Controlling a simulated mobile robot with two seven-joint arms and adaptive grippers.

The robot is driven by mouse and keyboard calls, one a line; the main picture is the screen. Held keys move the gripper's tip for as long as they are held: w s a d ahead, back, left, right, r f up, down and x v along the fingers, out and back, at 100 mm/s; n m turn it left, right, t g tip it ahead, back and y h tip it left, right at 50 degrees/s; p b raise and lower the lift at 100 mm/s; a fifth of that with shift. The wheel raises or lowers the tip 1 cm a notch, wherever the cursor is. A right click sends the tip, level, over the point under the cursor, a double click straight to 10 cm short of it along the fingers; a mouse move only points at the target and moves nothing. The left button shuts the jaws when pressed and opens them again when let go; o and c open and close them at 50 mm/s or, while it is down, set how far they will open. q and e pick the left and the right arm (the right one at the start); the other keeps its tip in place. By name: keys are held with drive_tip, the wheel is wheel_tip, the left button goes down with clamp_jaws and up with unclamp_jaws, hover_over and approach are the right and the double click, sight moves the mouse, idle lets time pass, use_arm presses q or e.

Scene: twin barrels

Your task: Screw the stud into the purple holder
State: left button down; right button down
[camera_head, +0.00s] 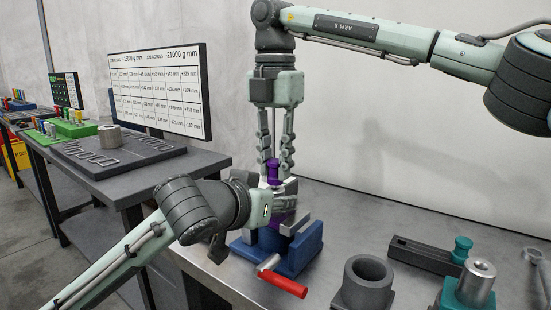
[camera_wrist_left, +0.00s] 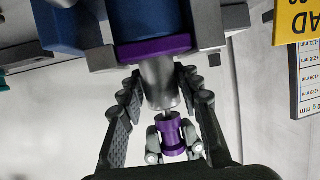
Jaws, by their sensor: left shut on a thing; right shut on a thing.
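A blue vise (camera_head: 275,252) with a red handle stands on the bench, and its steel jaws hold a purple holder (camera_wrist_left: 152,48). A thick steel cylinder (camera_wrist_left: 158,85) stands on the holder's purple face. A thin stud end (camera_wrist_left: 165,112) shows between this cylinder and a second purple piece (camera_wrist_left: 172,138), in line with it. My right gripper (camera_head: 274,170) comes down from above, shut on this upper purple piece. My left gripper (camera_head: 284,200) reaches in from the left, shut on the steel cylinder; its fingers (camera_wrist_left: 162,82) lie on both sides. My left gripper hides much of the joint in the head view.
A dark grey ring (camera_head: 368,280), a teal holder with a steel cylinder (camera_head: 476,280), a dark tool with a teal knob (camera_head: 428,252) and a wrench (camera_head: 538,262) lie on the right. A side table (camera_head: 130,185) with trays and a chart board (camera_head: 160,88) stands left.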

drive_tip(key=shift+f, duration=0.35)
drive_tip(key=m, duration=0.8)
drive_tip(key=shift+m, duration=0.3)
drive_tip(key=m, duration=0.8)
drive_tip(key=c, duration=1.3)
unclamp_jaws()
